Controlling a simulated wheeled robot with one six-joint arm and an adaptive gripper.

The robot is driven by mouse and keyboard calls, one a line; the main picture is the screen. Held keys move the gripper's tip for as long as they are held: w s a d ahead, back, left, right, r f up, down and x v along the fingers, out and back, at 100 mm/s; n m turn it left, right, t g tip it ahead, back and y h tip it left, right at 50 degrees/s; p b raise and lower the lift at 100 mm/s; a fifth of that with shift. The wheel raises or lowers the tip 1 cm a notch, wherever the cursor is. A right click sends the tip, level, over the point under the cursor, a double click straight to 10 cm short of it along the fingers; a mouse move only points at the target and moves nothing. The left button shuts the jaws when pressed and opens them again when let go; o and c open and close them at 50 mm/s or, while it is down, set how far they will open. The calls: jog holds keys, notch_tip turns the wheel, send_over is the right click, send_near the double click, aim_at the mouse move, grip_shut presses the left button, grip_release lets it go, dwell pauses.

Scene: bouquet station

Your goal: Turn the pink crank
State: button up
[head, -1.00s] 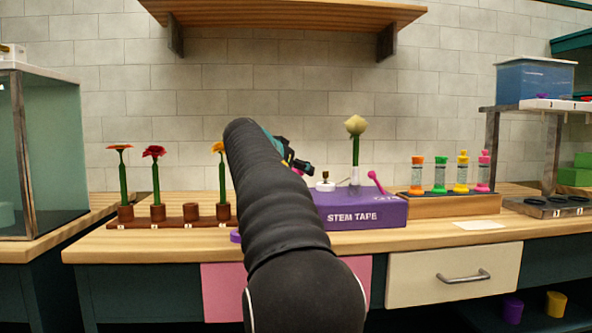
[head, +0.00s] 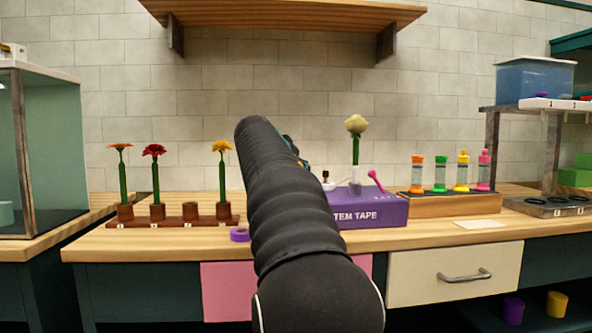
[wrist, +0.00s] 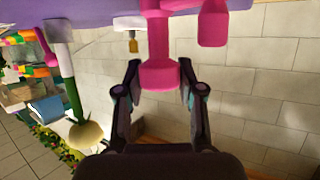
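A pink crank (wrist: 158,45) stands out from the purple stem tape box, near the middle of the wrist view. Its flared knob end lies between the fingers of my gripper (wrist: 159,72). Another pink part (wrist: 213,22) of the crank is just to the right. In the head view my arm hides the gripper and this crank. The purple box (head: 375,213) shows right of my arm.
A pale flower (head: 356,126) stands upright in a holder on the box, with a slanted pink lever (head: 377,180) beside it. A small gold-topped piece (wrist: 132,42) is close to the crank. A purple tape roll (head: 239,234) lies left of my arm. Potted flowers (head: 154,180) stand further left.

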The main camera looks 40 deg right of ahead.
jog(key=o, duration=0.4)
jog(key=v, duration=1.2)
jog(key=shift+f, duration=0.1)
